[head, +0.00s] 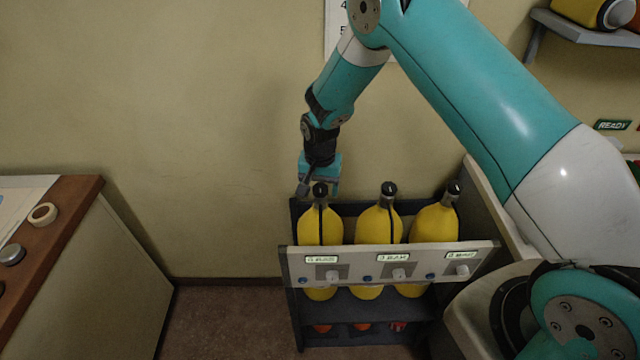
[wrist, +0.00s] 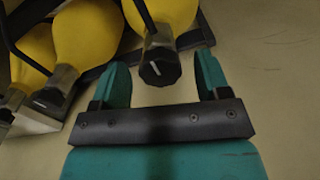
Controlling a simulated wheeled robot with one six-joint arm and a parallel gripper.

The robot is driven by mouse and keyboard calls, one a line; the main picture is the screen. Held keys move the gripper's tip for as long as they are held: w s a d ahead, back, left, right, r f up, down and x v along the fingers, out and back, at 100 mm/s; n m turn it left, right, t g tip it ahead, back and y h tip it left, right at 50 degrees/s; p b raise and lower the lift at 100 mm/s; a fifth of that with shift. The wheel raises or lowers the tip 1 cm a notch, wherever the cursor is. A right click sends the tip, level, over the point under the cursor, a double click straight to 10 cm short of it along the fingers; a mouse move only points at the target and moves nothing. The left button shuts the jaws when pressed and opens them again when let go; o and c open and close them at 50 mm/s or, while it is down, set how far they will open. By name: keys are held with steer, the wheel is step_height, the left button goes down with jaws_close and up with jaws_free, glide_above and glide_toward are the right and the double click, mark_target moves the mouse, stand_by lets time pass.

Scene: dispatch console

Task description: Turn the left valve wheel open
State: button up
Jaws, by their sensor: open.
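The left valve wheel (head: 320,188) is a dark knob on top of the left yellow cylinder (head: 318,225), in the head view. In the wrist view the wheel (wrist: 158,73) shows as a black faceted knob with a pale mark line. My gripper (head: 319,190) points down at this wheel. In the wrist view my gripper (wrist: 162,66) is open, with one teal finger on each side of the wheel and visible gaps between. Whether it is at gripping depth is hard to tell.
Two more yellow cylinders, the middle one (head: 378,222) and the right one (head: 433,222), stand in the same dark rack (head: 350,305). A pale front panel (head: 345,262) carries small displays and knobs. A desk (head: 100,270) stands left; the wall (head: 150,110) is close behind.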

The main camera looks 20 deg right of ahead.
steer(key=c, duration=0.9)
steer(key=n+b, duration=0.3)
steer(key=n, duration=0.1)
steer(key=shift+f+n, duration=0.1)
steer(key=shift+n, duration=0.2)
steer(key=n+b, duration=0.2)
steer(key=n, duration=0.3)
steer(key=shift+d+n+b, duration=0.1)
steer(key=shift+n+b, duration=0.2)
steer(key=shift+b, duration=0.05)
steer(key=n+b, duration=0.1)
steer(key=n, duration=0.4)
steer(key=shift+b, duration=0.35)
steer(key=n, duration=0.4)
steer(key=shift+w+b, duration=0.1)
steer(key=shift+b, duration=0.3)
steer(key=shift+r+n, duration=0.2)
steer(key=shift+n, duration=0.3)
